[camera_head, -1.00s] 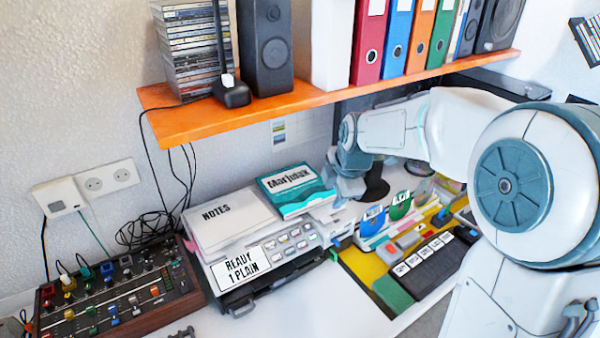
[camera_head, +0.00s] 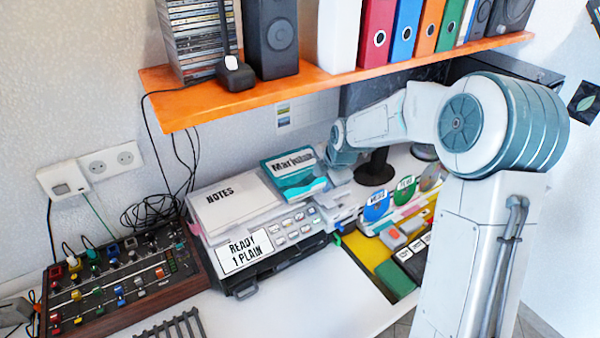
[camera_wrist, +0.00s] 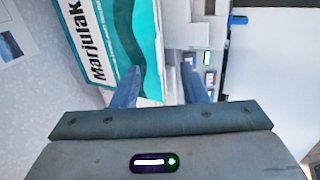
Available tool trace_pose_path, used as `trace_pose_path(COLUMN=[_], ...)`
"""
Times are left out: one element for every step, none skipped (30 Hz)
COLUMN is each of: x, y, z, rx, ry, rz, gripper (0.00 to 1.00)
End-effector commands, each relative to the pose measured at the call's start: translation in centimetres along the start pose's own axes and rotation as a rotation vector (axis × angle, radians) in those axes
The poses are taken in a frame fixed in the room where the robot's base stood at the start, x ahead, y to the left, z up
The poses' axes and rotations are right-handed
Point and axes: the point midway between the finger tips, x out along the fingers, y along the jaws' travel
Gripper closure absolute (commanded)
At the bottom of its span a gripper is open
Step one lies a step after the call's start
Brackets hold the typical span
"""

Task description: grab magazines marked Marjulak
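The Marjulak magazines (camera_head: 298,181), with a teal and white cover, lie on top of the printer (camera_head: 275,233), right of the NOTES papers (camera_head: 235,196). The cover (camera_wrist: 146,38) fills the upper left of the wrist view, its lettering running along the left side. My gripper (camera_wrist: 160,70) is open and empty at the right edge of the magazines. The left finger overlaps the cover in the picture, and the right finger is beyond its edge. Contact cannot be told. In the head view my arm's end is beside the magazines, its fingers hard to make out.
An orange shelf (camera_head: 330,82) with binders, a speaker and discs overhangs the printer. A mixer (camera_head: 120,290) stands at left.

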Motion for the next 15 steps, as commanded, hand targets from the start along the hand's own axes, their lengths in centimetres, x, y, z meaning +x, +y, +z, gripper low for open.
trace_pose_path(x=[0.5, 0.9, 1.4, 1.8, 2.2, 2.8, 3.2, 3.6, 4.0, 4.2, 4.4, 4.6, 4.7, 4.8, 4.8], y=[0.0, 0.1, 0.1, 0.1, 0.1, 0.1, 0.1, 0.1, 0.1, 0.1, 0.1, 0.1, 0.0, 0.0, 0.0], z=[-0.1, -0.1, 0.0, 0.0, 0.1, 0.1, 0.1, 0.1, 0.1, 0.2, 0.2, 0.2, 0.2, 0.2, 0.2], rx=[-0.001, -0.002, -0.002, -0.002, -0.002, -0.002, -0.003, -0.002, -0.002, -0.002, -0.002, -0.002, -0.002, -0.002, -0.002], ry=[0.002, 0.003, 0.003, 0.003, 0.004, 0.003, 0.003, 0.003, 0.003, 0.002, 0.002, 0.002, 0.001, 0.001, 0.001], rz=[-0.003, -0.003, -0.003, -0.003, -0.003, -0.003, -0.003, -0.003, -0.002, -0.001, -0.001, -0.001, -0.001, -0.001, -0.001], gripper=[0.60, 0.60, 0.60, 0.60, 0.60, 0.60, 0.60, 0.60, 0.60, 0.60, 0.60, 0.60, 0.60, 0.60, 0.60])
